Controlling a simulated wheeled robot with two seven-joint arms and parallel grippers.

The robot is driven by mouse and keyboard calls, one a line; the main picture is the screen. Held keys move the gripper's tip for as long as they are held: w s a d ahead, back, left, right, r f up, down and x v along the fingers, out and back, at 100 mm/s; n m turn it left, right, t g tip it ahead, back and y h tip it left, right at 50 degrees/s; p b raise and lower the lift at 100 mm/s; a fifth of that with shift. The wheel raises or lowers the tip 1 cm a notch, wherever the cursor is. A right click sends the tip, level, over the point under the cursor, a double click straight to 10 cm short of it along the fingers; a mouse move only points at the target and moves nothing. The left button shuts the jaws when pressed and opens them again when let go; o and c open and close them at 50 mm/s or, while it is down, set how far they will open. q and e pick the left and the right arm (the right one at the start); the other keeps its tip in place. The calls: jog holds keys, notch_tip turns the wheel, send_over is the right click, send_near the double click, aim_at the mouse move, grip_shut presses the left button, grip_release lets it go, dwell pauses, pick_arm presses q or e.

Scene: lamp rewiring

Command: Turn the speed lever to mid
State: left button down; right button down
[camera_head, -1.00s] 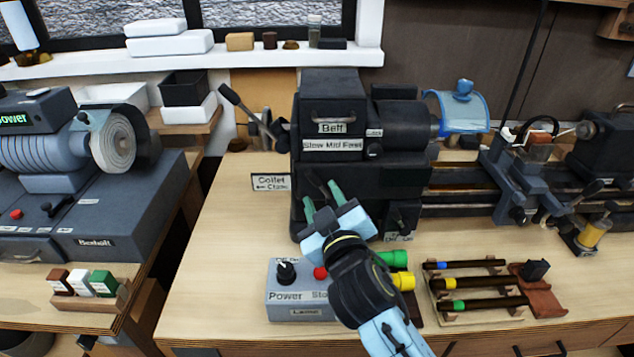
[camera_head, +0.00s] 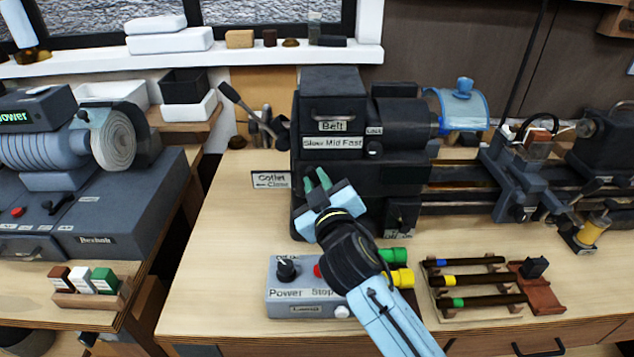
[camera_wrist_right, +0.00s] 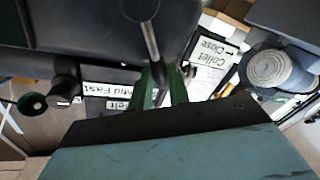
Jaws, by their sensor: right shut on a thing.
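The speed lever is a thin grey rod (camera_wrist_right: 150,42) with a dark round end, seen in the right wrist view; in the head view my fingers mostly hide it. My right gripper (camera_head: 317,180) is in front of the lathe headstock (camera_head: 328,95), below the label reading Slow Mid Fast (camera_head: 333,143). Its green fingers (camera_wrist_right: 160,92) are shut on the lever, near one end of the rod. I cannot tell which setting the lever points to. My left gripper is not in view.
A collet lever (camera_head: 245,110) sticks out at the headstock's left, above a Collet Close sign (camera_head: 271,180). A power box (camera_head: 300,296) stands below, beside my right arm. A rack of dark rods (camera_head: 478,302) lies at the right. The bench's left front is clear.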

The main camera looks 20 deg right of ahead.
jog(key=shift+d, duration=0.1)
dwell(0.3)
jog(key=shift+s+d+r+m+t+h+b, duration=0.15)
jog(key=shift+s+d+m+t+b, duration=0.15)
jog(key=shift+d+m, duration=0.55)
jog(key=shift+s+d+r+m+t+h+b, duration=0.15)
jog(key=shift+d+m+b, duration=0.25)
jog(key=shift+m, duration=0.95)
jog(key=shift+s+d+r+m+t+b, duration=0.15)
jog(key=shift+d+m+t+b, duration=0.3)
jog(key=shift+m, duration=0.65)
jog(key=shift+d, duration=0.15)
jog(key=c, duration=1.3)
grip_release()
jog(key=shift+c, duration=0.2)
jog(key=s+a+f+b, duration=0.1)
jog(key=s, duration=1.2)
jog(key=shift+f, duration=0.25)
